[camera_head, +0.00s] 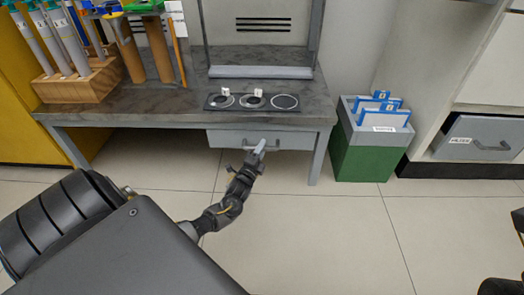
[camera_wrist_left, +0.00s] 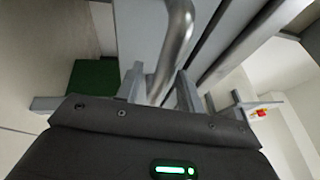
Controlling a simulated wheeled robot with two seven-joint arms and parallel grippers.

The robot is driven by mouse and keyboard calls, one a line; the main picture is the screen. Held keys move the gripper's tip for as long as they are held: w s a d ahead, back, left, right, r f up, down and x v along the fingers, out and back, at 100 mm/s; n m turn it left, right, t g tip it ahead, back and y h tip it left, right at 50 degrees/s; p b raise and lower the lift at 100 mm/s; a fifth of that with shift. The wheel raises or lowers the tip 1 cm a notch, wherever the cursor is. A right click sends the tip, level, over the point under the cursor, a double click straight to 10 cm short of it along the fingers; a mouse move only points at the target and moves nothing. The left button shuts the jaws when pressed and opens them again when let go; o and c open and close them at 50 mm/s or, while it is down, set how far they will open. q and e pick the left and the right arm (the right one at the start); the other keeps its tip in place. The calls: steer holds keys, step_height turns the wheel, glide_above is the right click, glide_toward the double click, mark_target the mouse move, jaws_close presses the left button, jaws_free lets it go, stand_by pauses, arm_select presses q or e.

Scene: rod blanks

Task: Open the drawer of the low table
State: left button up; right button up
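The low table (camera_head: 170,116) has a grey drawer (camera_head: 222,138) under the right part of its top. The drawer looks closed or nearly so in the head view. Its bar handle (camera_head: 285,143) is partly covered by my left gripper (camera_head: 259,147). In the left wrist view the rounded metal handle (camera_wrist_left: 178,38) comes down between the two fingers of my left gripper (camera_wrist_left: 158,90). The fingers sit close against both sides of the handle and look shut on it. My right gripper does not show clearly; only dark arm parts appear at the right edge.
A green and grey bin (camera_head: 362,158) with blue-framed items stands right of the table. A cabinet with a grey drawer (camera_head: 480,138) is farther right. A wooden rack (camera_head: 75,86) of rods and a plate with three circles (camera_head: 253,102) are on the tabletop. Floor in front is clear.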

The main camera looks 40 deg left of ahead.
arm_select(q)
steer(key=shift+w+a+r, duration=0.1)
steer(key=shift+w, duration=0.15)
jaws_close()
